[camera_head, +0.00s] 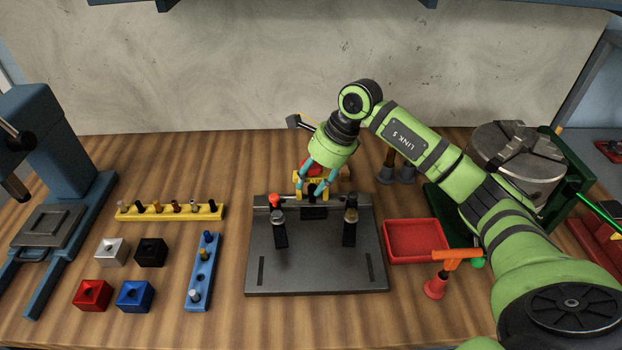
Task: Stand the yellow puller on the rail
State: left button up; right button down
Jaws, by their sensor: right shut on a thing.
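My right gripper (313,190) reaches in from the right and points down at the back edge of the dark fixture plate (315,268). Its teal fingers are shut on the yellow puller (317,181), which shows between and behind them. The fingers and wrist partly cover the puller, so its full shape and tilt are hard to tell. The grey rail (335,201) runs along the back of the plate, just below the puller. I cannot tell whether the puller touches it. My left gripper is not in view.
Two clamps, one red-tipped (276,207), stand on the plate. A red tray (415,240) and an orange-handled tool (437,284) are at right. A yellow peg strip (170,212), a blue strip (201,272) and small blocks lie left. A chuck (518,160) stands at back right.

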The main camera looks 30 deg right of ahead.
jog(key=shift+s+d+f+b, duration=0.1)
jog(key=shift+s+f+b, duration=0.1)
jog(key=shift+f, duration=0.25)
jog(key=shift+s+f+b, duration=0.1)
jog(key=shift+f+b, duration=0.1)
jog(key=shift+f, duration=0.25)
dwell(0.3)
jog(key=c, duration=0.7)
grip_release()
jog(key=shift+o, duration=0.5)
jog(key=shift+w+d+f, duration=0.15)
jog(key=shift+w, duration=0.3)
jog(key=o, duration=0.4)
jog(key=shift+s+r, duration=0.2)
jog(key=shift+w, duration=0.15)
